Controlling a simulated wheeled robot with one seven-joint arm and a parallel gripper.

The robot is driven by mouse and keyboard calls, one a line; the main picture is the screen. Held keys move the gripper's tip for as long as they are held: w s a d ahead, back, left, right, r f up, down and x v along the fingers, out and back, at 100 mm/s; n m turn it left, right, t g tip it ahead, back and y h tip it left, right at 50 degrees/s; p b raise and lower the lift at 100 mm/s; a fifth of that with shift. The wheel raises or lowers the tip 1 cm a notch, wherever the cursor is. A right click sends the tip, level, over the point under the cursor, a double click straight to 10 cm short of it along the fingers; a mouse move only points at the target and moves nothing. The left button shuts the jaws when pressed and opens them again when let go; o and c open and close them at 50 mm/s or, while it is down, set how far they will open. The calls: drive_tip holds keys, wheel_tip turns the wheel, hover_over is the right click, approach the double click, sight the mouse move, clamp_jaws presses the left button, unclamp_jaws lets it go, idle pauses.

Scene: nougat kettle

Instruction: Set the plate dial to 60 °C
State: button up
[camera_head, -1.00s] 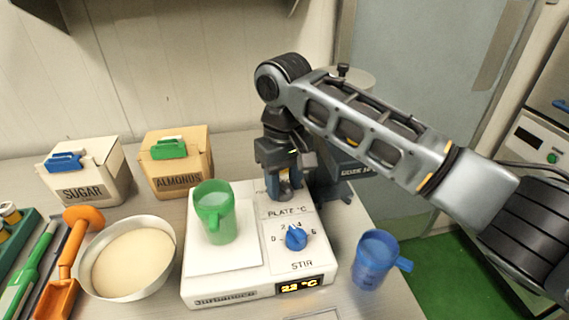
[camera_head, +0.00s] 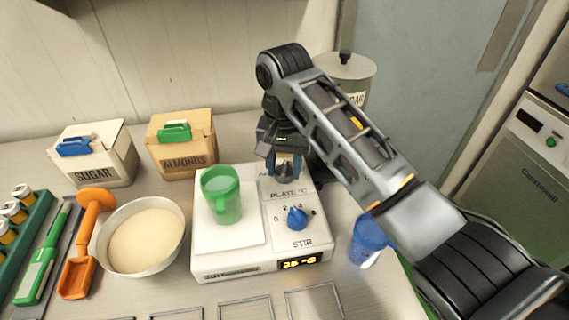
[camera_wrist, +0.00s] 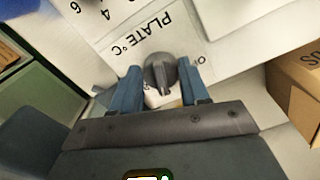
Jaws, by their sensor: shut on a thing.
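The hot plate (camera_head: 212,266) stands on the bench, with a plate area on its left and a control panel on its right. My gripper (camera_head: 286,176) points down at the back of the panel, behind the "PLATE °C" label. In the wrist view my gripper (camera_wrist: 168,88) has its blue fingers on either side of the dark plate dial (camera_wrist: 160,73) and is shut on it. The blue stir knob (camera_head: 297,218) is in front, apart from the fingers. The lit display (camera_head: 299,262) shows a °C value that I cannot read surely. A green mug (camera_head: 222,195) stands on the plate.
A bowl of pale contents (camera_head: 141,238), an orange scoop (camera_head: 80,270), a sugar box (camera_head: 95,160) and an almonds box (camera_head: 182,150) are left. A lidded canister (camera_head: 345,75) stands behind.

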sight(285, 168)
drive_tip(key=shift+m, duration=0.3)
drive_tip(key=o, duration=1)
wheel_tip(285, 168, up, 6)
drive_tip(key=shift+w+d+f, duration=0.1)
drive_tip(key=shift+r, duration=1)
